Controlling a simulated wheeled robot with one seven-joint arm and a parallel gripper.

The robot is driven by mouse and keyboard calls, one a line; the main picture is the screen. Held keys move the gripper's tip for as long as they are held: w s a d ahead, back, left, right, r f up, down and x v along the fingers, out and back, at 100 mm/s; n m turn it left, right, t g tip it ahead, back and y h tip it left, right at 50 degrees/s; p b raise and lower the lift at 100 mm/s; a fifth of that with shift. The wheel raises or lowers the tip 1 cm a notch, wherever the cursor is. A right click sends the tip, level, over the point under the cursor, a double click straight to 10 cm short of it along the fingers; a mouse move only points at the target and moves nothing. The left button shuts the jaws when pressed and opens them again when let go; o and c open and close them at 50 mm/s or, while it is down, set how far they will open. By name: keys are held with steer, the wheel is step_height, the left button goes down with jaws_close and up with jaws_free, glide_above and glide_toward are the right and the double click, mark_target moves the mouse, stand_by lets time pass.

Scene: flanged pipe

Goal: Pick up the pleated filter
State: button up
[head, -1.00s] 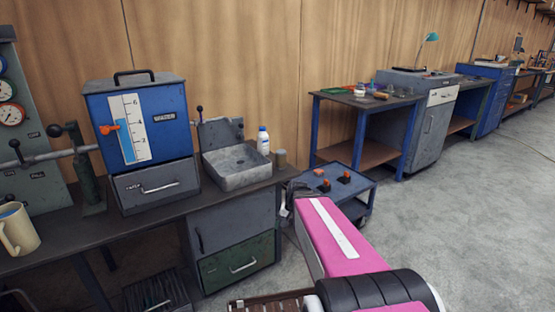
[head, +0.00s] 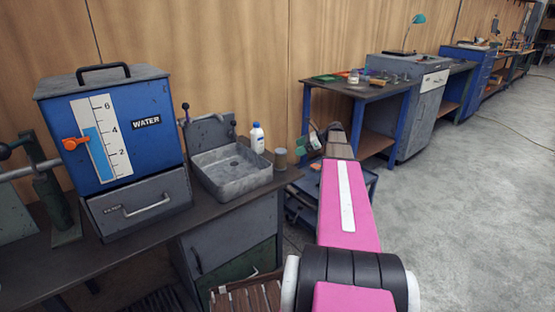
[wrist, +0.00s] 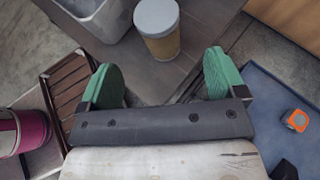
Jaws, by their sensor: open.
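The pleated filter (head: 280,159) appears to be the small tan cylinder with a pale cap, standing upright at the right end of the dark bench, beside a white bottle. In the wrist view the filter (wrist: 158,38) is upright just beyond my gripper (wrist: 163,80), roughly centred between its two green fingers. The fingers are spread open with nothing between them, and a gap shows between them and the filter. In the head view my gripper (head: 319,140) is to the right of the filter, above the blue cart, partly hidden by my arm.
The metal sink (head: 231,174) and white bottle (head: 257,138) stand left of the filter. A blue water tank (head: 115,125) is farther left. A blue cart (head: 299,205) is beside the bench end, with an orange item (wrist: 296,120) on it. Open floor lies right.

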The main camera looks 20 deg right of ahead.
mark_target(281, 155)
steer(key=x, duration=1)
steer(key=shift+a, duration=0.2)
steer(key=c, duration=1.1)
